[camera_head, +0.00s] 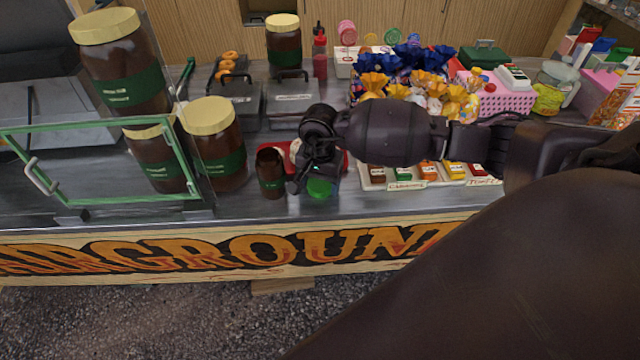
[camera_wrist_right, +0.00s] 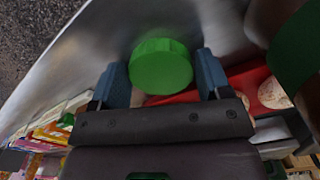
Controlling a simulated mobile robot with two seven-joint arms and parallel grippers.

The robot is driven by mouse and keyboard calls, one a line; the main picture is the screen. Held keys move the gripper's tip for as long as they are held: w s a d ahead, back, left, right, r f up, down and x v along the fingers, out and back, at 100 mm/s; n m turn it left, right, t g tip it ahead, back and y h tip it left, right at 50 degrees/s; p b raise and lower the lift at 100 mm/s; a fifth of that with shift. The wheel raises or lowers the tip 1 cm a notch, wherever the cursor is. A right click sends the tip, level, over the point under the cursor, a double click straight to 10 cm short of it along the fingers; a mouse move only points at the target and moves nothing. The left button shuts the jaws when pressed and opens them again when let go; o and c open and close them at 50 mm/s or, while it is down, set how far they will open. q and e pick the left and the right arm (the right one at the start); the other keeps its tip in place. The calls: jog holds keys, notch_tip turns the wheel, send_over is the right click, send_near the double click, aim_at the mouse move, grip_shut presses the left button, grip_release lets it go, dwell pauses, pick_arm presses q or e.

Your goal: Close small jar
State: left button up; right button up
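The small jar (camera_head: 270,172) is dark brown with a dark green label and stands upright near the counter's front edge. No green lid shows on its top. A round green lid (camera_head: 319,187) is to its right, below my right gripper (camera_head: 308,182). In the right wrist view the lid (camera_wrist_right: 161,66) lies between the two blue-grey fingertips of my right gripper (camera_wrist_right: 165,78). The fingers are spread, with a thin gap on the lid's right side; contact on the left is unclear. My left gripper is not in view.
Large cream-lidded jars (camera_head: 214,145) stand left of the small jar, by a green-framed glass case (camera_head: 101,203). A sweets tray (camera_head: 376,185) lies to the right. A red item (camera_head: 344,160) is close behind the gripper. The counter's front edge is near.

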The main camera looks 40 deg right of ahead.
aim_at(319, 185)
jog(key=c, duration=0.5)
notch_tip(319, 185, up, 20)
dwell(0.5)
